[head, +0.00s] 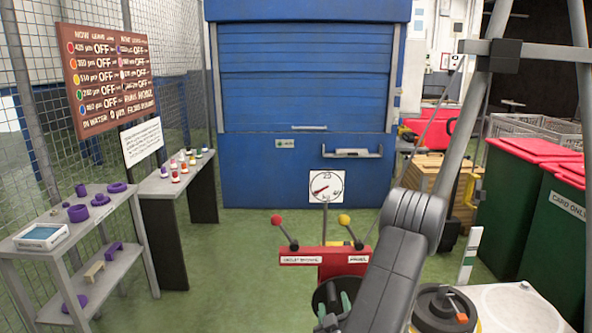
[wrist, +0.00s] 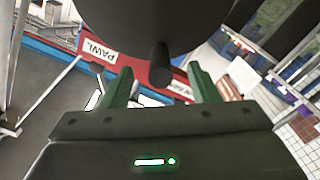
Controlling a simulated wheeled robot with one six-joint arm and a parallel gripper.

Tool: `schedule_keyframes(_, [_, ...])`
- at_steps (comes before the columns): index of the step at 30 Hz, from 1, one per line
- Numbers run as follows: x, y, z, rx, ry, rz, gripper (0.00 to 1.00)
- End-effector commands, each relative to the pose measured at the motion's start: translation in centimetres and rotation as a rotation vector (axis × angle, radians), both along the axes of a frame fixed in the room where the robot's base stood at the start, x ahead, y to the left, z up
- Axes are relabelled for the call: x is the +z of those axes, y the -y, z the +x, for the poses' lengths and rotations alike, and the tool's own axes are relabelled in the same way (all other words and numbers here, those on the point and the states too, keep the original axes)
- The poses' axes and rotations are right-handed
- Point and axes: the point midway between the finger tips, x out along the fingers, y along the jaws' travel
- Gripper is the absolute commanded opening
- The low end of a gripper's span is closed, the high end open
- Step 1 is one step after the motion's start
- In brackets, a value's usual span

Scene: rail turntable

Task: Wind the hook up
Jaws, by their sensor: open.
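A red panel (head: 312,256) stands ahead, with a red-knobbed lever (head: 286,230) on its left and a yellow-knobbed lever (head: 349,230) on its right. In the wrist view a label on the panel reads PAWL (wrist: 99,50). A round dial (head: 326,187) stands above the panel. A dark round part (wrist: 130,20) fills the top of the wrist view, and a dark handle (wrist: 160,65) sticks out from it. My gripper (wrist: 160,80) is open, its green fingers on either side of the handle with gaps visible. I cannot make out the hook.
A yellow-and-black drum (head: 444,308) stands close to the right of my arm. Green bins with red lids (head: 540,195) stand at right. A grey shelf (head: 75,225) with purple parts stands at left. Green floor is clear before the blue shutter (head: 305,100).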

Motion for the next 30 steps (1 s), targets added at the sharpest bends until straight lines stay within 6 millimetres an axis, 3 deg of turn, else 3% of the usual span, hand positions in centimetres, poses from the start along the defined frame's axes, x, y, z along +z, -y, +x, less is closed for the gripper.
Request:
schedule_keyframes(18, [-0.1,0.0,-4.7,-0.002,0.001,0.0,0.55])
schedule_keyframes(30, [0.0,0.0,-5.0,0.0,0.001,-0.005,0.55])
